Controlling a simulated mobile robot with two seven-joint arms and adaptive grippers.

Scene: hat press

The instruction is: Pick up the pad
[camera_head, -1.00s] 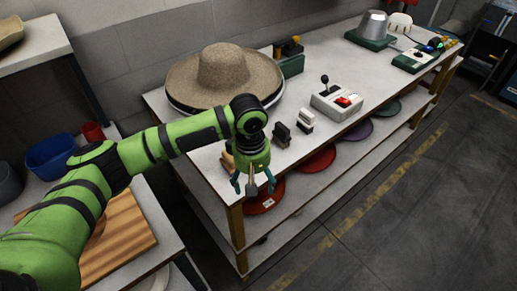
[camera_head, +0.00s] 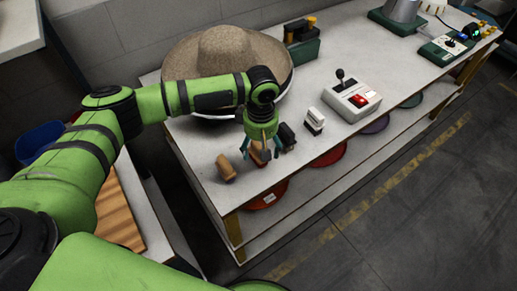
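My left gripper (camera_head: 261,154) hangs fingers-down at the table's near left, below the hat. Its teal fingers are spread apart, so it is open. A small brown block-like item (camera_head: 258,151) shows between or behind the fingers; contact cannot be told. Another tan-brown item (camera_head: 226,167) stands just left of the gripper. A black item (camera_head: 287,136) is close on its right, and a white and black item (camera_head: 314,120) is further right. I cannot tell for sure which of these small items is the pad. My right gripper is out of view.
The white worktable (camera_head: 205,140) holds a large straw hat (camera_head: 226,62), a green box (camera_head: 303,47) and a grey control box (camera_head: 351,99) with a lever and red button. Coloured discs, one red (camera_head: 268,197), lie on the lower shelf. The table's front left corner is clear.

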